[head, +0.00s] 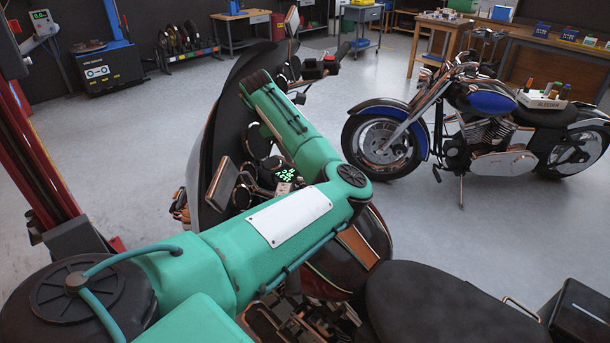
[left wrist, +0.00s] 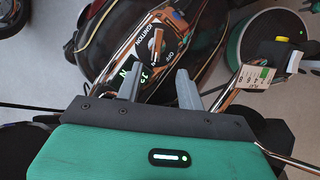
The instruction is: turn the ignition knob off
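In the left wrist view the ignition knob (left wrist: 157,42), a narrow copper-coloured bar, stands on a dark panel lettered IGNITION and OFF. My left gripper (left wrist: 158,88) has its two grey fingers spread apart, with nothing seen between them. The fingertips are short of the knob in the picture, and I see no contact. A green-lit display (left wrist: 128,78) is partly covered by the left finger. In the head view my green left arm reaches over the motorcycle (head: 420,295); its gripper and the knob are not clearly visible there. The display (head: 287,174) glows beside the arm. My right gripper is not in view.
The dark windshield (head: 212,125), a mirror (head: 222,184) and handlebar parts crowd around my left arm. A white tag (left wrist: 254,76) hangs at the right of the wrist view. A blue motorcycle (head: 490,105) stands at right; open grey floor lies at left.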

